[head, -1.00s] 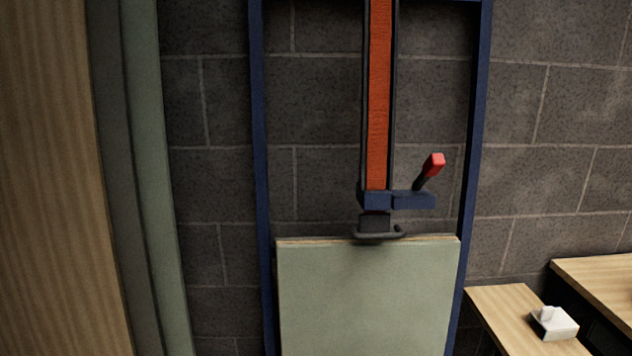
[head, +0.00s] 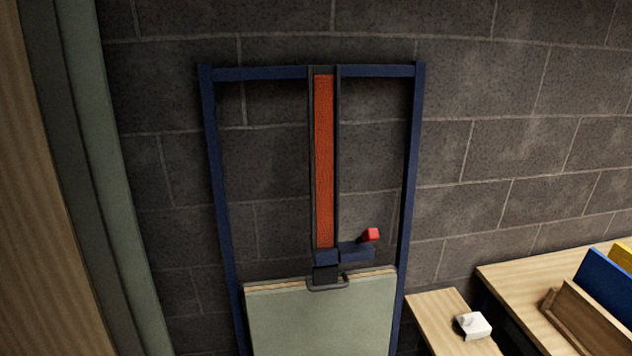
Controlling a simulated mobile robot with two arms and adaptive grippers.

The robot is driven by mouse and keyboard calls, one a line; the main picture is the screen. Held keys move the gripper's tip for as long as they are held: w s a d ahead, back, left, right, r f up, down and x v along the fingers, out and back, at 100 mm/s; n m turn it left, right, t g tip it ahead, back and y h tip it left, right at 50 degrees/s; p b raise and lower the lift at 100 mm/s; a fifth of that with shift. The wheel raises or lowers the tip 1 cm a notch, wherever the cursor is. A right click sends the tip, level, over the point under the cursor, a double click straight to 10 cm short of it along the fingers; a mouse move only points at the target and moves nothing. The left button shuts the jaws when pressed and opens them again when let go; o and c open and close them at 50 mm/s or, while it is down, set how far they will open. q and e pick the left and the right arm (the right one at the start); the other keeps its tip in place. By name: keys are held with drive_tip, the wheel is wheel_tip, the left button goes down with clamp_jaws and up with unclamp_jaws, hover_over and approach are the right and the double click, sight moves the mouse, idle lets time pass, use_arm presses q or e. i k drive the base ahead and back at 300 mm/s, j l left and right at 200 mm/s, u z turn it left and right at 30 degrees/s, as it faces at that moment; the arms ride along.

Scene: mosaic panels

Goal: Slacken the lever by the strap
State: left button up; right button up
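The lever (head: 371,235) has a red tip and points up and to the right from a short blue arm (head: 357,252). That arm joins a blue block at the foot of the strap. The orange-red strap (head: 324,160) hangs straight between two dark rails inside a blue frame (head: 414,160) against the wall. Below the block, a dark clamp (head: 326,277) sits at the top edge of a pale green panel (head: 320,320). Neither of my grippers is in view.
A small wooden table (head: 437,311) at lower right holds a white box (head: 473,326). A larger wooden table (head: 505,281) beside it carries a wooden holder with blue and yellow panels. A wooden and green upright edge fills the left side.

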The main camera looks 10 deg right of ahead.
sight(369, 235)
drive_tip(key=l+u, duration=0.1)
drive_tip(key=l, duration=0.35)
drive_tip(key=k+l+u, duration=0.1)
drive_tip(key=l, duration=0.35)
drive_tip(key=l+u, duration=0.15)
drive_tip(key=l, duration=0.35)
drive_tip(key=k+l+u, duration=0.1)
drive_tip(key=l, duration=0.3)
drive_tip(key=k+l+u, duration=0.1)
drive_tip(key=l, duration=0.35)
drive_tip(key=k+l+z, duration=0.15)
drive_tip(key=z, duration=0.3)
drive_tip(key=k, duration=0.05)
